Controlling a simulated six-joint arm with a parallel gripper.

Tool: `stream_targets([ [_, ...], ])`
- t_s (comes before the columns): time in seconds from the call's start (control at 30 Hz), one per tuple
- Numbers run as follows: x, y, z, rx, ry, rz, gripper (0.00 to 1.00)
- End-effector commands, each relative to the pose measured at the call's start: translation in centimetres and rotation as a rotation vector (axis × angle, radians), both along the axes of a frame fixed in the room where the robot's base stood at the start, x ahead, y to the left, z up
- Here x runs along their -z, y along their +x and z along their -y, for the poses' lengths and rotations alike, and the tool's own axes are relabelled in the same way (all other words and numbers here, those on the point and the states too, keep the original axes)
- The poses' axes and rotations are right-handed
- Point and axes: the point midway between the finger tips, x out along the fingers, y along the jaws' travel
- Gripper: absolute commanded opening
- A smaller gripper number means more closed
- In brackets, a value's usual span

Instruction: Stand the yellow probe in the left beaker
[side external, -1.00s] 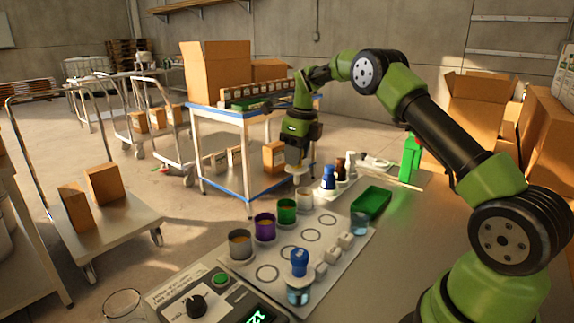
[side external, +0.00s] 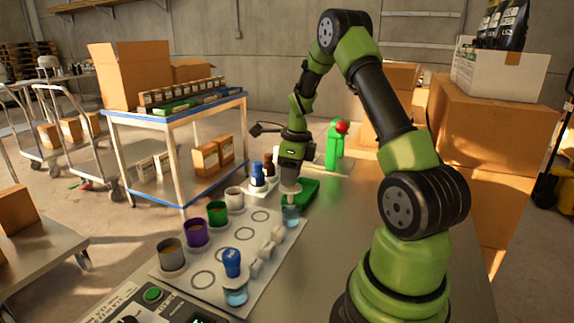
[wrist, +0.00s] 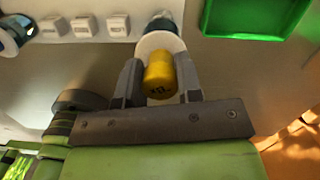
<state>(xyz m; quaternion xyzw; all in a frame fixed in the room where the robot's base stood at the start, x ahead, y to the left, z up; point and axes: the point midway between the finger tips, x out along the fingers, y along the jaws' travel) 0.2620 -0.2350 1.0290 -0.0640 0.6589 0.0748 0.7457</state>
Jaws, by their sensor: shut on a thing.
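My gripper (wrist: 161,90) is shut on the yellow probe (wrist: 159,76), whose yellow head shows between the fingers in the wrist view. A pale round collar (wrist: 152,42) sits under the head. In the side view my gripper (side external: 290,182) is over the far glass beaker (side external: 290,216) of bluish liquid, which also shows just beyond the collar in the wrist view (wrist: 162,25). The probe's lower end is hidden, so I cannot tell whether it is inside. The near beaker (side external: 236,296), left in the side view, holds a blue-headed probe (side external: 232,262).
A white mat (side external: 205,280) carries several coloured cups, printed rings and small white blocks. A green tray (side external: 308,188) lies close behind my gripper. A rack with blue and brown tops (side external: 258,184) stands to its left. The table at right is bare.

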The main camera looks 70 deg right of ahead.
Motion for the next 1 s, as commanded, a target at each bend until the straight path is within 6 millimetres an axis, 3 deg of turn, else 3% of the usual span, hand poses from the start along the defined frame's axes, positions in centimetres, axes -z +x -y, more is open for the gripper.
stream_targets([
  [0.37,3.0,0.0,0.0,0.0,0.001,-0.001,0.04],
  [1.0,3.1,0.0,0.0,0.0,0.0,0.0,0.04],
])
